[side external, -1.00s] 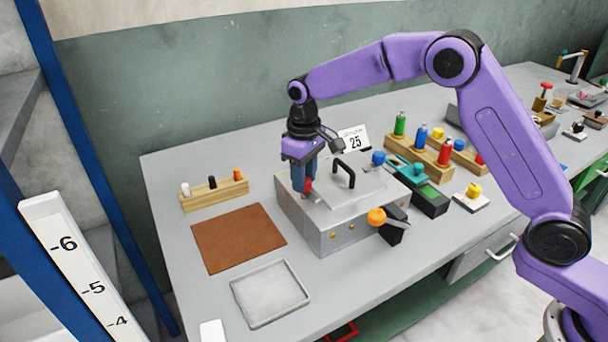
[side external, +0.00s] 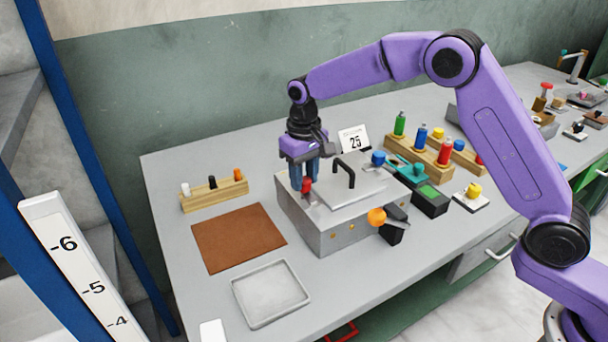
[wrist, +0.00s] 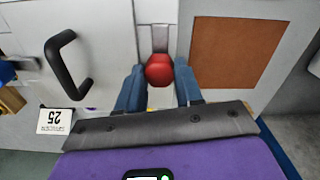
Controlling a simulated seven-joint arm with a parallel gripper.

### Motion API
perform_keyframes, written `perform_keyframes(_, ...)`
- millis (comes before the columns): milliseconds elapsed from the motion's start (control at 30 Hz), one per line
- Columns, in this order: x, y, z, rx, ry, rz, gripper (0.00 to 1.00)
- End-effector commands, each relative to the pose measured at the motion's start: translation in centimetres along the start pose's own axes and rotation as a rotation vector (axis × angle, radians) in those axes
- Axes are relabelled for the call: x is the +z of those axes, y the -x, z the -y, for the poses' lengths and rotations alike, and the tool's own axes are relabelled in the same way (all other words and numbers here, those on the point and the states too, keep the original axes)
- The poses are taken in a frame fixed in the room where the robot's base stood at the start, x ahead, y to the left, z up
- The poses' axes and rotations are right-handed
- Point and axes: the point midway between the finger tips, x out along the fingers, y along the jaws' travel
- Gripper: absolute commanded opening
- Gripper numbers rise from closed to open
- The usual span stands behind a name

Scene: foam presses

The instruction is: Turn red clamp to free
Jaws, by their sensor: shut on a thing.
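The red clamp (side external: 306,186) stands at the left end of the grey metal press box (side external: 318,222). Its red knob also shows in the wrist view (wrist: 159,70), with a grey metal strip running from it. My gripper (side external: 303,188) is over that end of the box, pointing down. In the wrist view its two blue fingers (wrist: 158,82) lie on either side of the red knob and are shut on it. The exact contact at the fingertips is partly hidden.
A black handle (side external: 345,173) rises from the box lid close to my gripper. Blue (side external: 379,158) and orange (side external: 377,217) knobs sit at the box's other sides. A peg rack (side external: 213,193), brown mat (side external: 238,238) and white tray (side external: 270,292) lie to the left.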

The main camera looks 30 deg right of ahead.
Motion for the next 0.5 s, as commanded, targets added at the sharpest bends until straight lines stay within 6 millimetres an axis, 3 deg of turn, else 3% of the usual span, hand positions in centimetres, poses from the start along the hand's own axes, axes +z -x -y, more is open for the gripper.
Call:
perform_keyframes(33,-0.04,0.15,-0.02,-0.001,-0.003,-0.002,0.05)
perform_keyframes(67,-0.04,0.15,-0.02,-0.001,-0.003,-0.002,0.39)
perform_keyframes(133,-0.05,0.15,-0.01,-0.001,-0.003,-0.002,0.61)
perform_keyframes(500,-0.05,0.39,0.00,-0.001,-0.001,-0.002,0.61)
